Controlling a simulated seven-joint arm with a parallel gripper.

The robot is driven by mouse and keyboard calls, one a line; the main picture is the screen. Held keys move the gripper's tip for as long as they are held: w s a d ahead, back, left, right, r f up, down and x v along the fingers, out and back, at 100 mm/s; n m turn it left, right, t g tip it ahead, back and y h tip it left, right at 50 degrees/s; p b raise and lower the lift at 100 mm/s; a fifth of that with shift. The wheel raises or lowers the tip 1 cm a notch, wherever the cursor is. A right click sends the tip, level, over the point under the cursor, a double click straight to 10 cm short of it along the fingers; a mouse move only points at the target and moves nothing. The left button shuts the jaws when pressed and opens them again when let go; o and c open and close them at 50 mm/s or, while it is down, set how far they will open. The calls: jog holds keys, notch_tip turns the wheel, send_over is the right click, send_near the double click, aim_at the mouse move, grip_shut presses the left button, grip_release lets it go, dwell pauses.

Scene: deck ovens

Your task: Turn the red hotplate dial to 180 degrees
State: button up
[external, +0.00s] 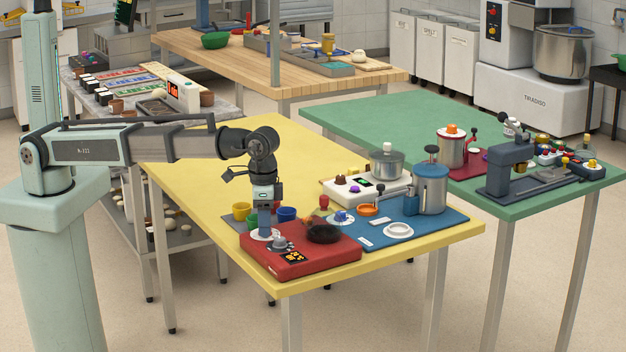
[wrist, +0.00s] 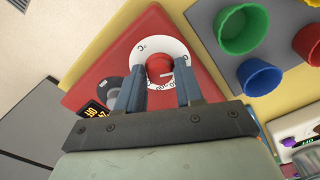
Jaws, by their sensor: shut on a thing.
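The red hotplate (external: 318,259) sits at the near corner of the yellow table. Its red dial (wrist: 159,67) sits on a round white scale plate (wrist: 146,48) with dark markings, part of which the fingers cover. My gripper (wrist: 161,82) points down at the dial, with one finger on each side, shut on it. In the external view my gripper (external: 264,229) stands over the white plate and hides the dial. The hotplate's small black display (external: 293,257) shows yellow characters too small to read. I cannot tell the dial's exact angle.
A grey knob (external: 279,242) and a dark round pan (external: 322,233) are on the hotplate close to my gripper. Green, yellow and blue cups (external: 287,214) stand behind it. A blue mat (external: 426,236) with a pot lies to the right. The table's left part is clear.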

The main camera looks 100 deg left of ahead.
jog(key=m, duration=1.2)
jog(key=shift+m, duration=0.4)
dwell(0.4)
jog(key=o, duration=1)
jog(key=shift+r, duration=0.1)
notch_tip(320, 180, up, 14)
jog(key=shift+f, duration=0.2)
